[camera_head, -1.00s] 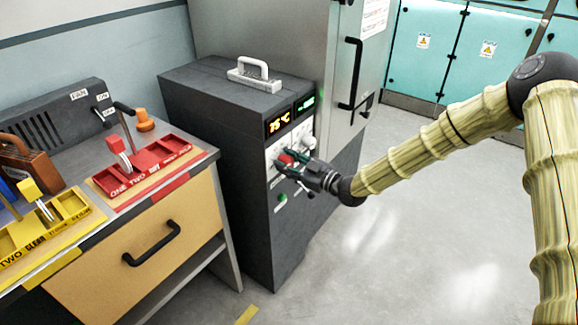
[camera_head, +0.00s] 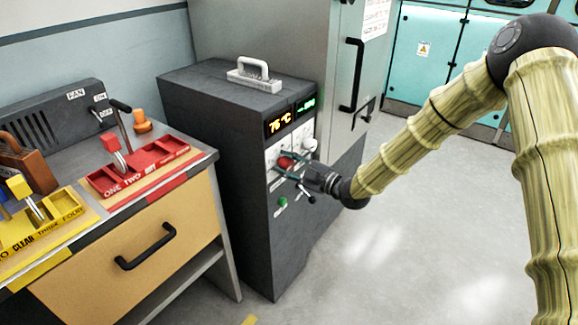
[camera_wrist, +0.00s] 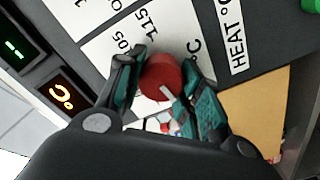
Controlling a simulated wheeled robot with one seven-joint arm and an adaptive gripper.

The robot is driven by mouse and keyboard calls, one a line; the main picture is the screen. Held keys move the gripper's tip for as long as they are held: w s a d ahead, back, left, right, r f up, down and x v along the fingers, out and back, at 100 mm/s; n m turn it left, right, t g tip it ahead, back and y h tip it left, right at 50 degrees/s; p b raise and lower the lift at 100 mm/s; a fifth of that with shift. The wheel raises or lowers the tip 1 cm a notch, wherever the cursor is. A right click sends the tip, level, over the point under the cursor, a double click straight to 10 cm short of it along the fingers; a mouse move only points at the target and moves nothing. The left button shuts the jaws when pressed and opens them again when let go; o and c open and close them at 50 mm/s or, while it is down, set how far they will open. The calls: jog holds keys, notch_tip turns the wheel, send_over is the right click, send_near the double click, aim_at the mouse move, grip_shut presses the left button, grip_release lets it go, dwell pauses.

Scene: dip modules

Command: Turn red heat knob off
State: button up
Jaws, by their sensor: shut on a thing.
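The red heat knob (camera_head: 286,162) is on the white panel at the front of a dark grey cabinet. In the wrist view the red knob (camera_wrist: 160,80) sits between my two teal-padded fingers, with a pale pointer mark towards its lower right. My gripper (camera_head: 290,164) is shut on the knob, one finger on each side; it also shows in the wrist view (camera_wrist: 166,76). The dial marks 105 and 115 show beside the knob, and a "HEAT °C" label is to the right. My fingers hide part of the dial.
An orange temperature display (camera_head: 279,122) and a green display (camera_head: 306,104) are above the panel. A green button (camera_head: 282,202) is below the knob. A bench (camera_head: 130,265) with red and yellow lever trays stands left. The floor to the right is clear.

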jog(key=shift+s+a, duration=0.1)
jog(key=o, duration=1)
jog(key=shift+a, duration=0.1)
jog(key=shift+o, duration=0.2)
jog(key=shift+d, duration=0.2)
jog(key=v, duration=1.2)
